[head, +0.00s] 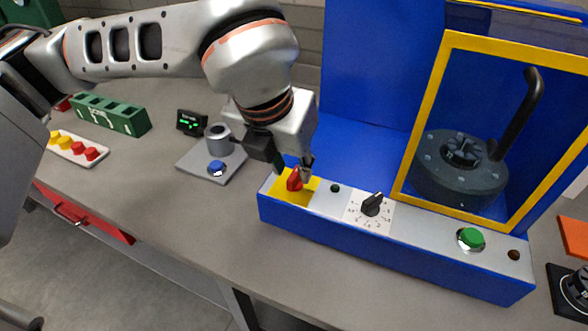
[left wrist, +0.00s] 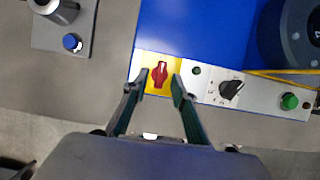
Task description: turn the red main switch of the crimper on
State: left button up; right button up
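The blue crimper (head: 375,240) stands on the grey bench with a sloped control strip along its front. Its red main switch (head: 294,179) sits on a yellow plate (head: 280,190) at the strip's left end. In the left wrist view the red switch (left wrist: 159,74) lies between the fingers, its handle pointing roughly up and down the picture. My left gripper (head: 291,170) is over the switch, and in the left wrist view (left wrist: 158,90) its fingers are open on either side of it, with gaps visible. My right gripper is not in view.
The strip also carries a black dial (head: 372,204), a green button (head: 470,239) and small dark lamps. A yellow-framed guard (head: 425,110) rises behind it. A grey plate with a blue button (head: 217,168) stands to the left. The bench front is clear.

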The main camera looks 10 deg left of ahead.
pick_arm(q)
jog(key=shift+x, duration=1.2)
grip_shut()
